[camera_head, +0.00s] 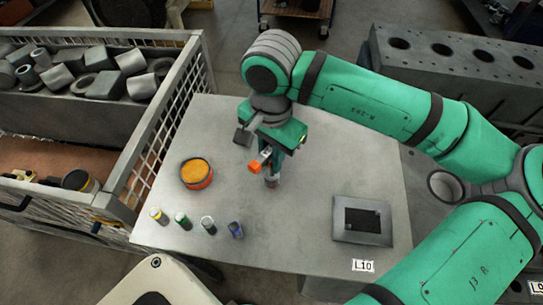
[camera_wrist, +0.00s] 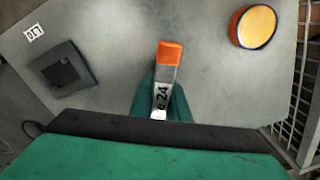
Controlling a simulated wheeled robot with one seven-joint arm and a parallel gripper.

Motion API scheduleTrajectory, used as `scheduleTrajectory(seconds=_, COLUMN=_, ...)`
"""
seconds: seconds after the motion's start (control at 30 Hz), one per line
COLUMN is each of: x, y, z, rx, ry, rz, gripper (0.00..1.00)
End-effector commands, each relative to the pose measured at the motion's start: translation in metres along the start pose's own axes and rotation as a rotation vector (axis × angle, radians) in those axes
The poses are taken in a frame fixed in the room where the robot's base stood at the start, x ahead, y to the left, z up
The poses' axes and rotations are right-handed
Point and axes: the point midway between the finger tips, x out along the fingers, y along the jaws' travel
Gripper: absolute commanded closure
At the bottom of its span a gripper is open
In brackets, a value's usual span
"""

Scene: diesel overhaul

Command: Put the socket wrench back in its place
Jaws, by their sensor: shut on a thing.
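My gripper (camera_head: 275,158) is shut on the socket wrench (camera_head: 256,164), over the middle of the grey table. The wrench has an orange end and a pale side; the wrist view shows it marked 24 (camera_wrist: 163,85), between the green fingers (camera_wrist: 160,98). A grey cylindrical part (camera_head: 271,181) shows just below the fingers; whether it touches the tabletop cannot be told. A square grey holder with a dark recess (camera_head: 345,233) lies at the table's right side, near a label L10; it also shows in the wrist view (camera_wrist: 53,78). My fingers hide part of the wrench.
An orange-topped round tin (camera_head: 197,173) stands left on the table (camera_head: 300,245). Several small colour-banded cylinders (camera_head: 208,225) stand along its front left. A mesh crate (camera_head: 165,110) of metal parts borders the left; an engine block (camera_head: 450,70) stands back right.

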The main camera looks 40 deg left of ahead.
Motion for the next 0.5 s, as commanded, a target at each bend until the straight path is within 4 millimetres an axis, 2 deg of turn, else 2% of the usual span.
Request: scheduleTrajectory(seconds=0.5, x=0.013, y=0.000, z=0.000, rx=0.001, ry=0.000, rz=0.000, gripper=1.00)
